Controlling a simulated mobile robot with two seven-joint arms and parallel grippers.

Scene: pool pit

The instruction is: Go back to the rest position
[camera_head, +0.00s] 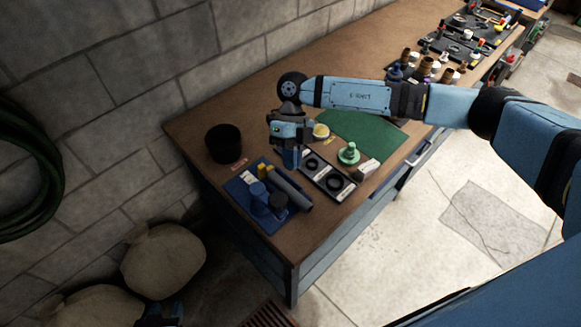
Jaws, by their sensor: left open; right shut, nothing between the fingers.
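My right arm reaches in from the right across the workbench (232,117). Its gripper (291,162) points down over the bench, shut and empty, between the blue mat and the black tray. Whether its tips touch anything below is too small to tell. Part of my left gripper (163,314) shows at the bottom edge, low beside the sacks and away from the bench. It is open, and most of it is cut off by the frame.
A blue mat (243,202) holds blue and grey parts. A black tray (320,178) with rings, a green flanged part (348,154), a green mat (375,140) and a black bin (223,143) share the bench.

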